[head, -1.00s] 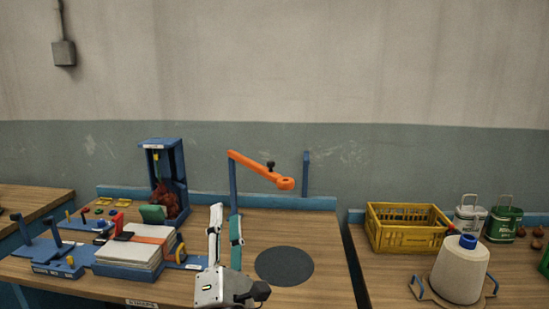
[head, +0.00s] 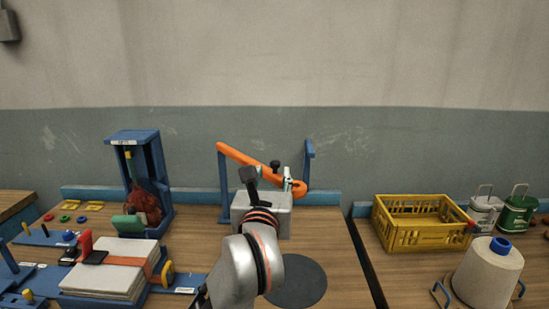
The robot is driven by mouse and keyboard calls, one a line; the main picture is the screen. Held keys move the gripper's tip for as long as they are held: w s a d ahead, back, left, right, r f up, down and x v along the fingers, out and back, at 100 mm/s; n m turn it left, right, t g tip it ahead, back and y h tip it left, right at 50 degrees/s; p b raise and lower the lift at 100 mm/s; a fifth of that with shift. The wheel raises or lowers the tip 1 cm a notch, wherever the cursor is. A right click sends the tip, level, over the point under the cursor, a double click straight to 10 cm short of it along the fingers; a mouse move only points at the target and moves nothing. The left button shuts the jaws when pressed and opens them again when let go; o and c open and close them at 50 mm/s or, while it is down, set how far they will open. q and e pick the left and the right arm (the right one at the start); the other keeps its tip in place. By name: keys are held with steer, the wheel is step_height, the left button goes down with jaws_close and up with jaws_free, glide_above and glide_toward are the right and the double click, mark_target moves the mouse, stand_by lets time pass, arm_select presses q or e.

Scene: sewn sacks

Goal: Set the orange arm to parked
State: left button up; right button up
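The orange arm (head: 245,158) is hinged on a blue post (head: 223,185) at the back of the middle table and slants down to the right. Its rounded free end (head: 299,191) is close to a second, thin blue post (head: 308,165); I cannot tell if they touch. A black knob (head: 275,164) stands on the orange arm. My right gripper is out of view.
A dark round mat (head: 302,284) lies on the table. Left are a blue stand (head: 155,165) with a red net sack and a stack of white sheets (head: 105,270). On the right table are a yellow crate (head: 415,238), tins and a thread cone (head: 488,275).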

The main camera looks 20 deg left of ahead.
mark_target(275, 164)
arm_select(q)
steer(key=shift+w+a, duration=0.25)
steer(key=shift+w, duration=1)
steer(key=shift+w+a, duration=0.2)
steer(key=shift+w, duration=1)
steer(key=shift+w+a, duration=0.25)
steer(key=shift+w, duration=1)
jaws_close()
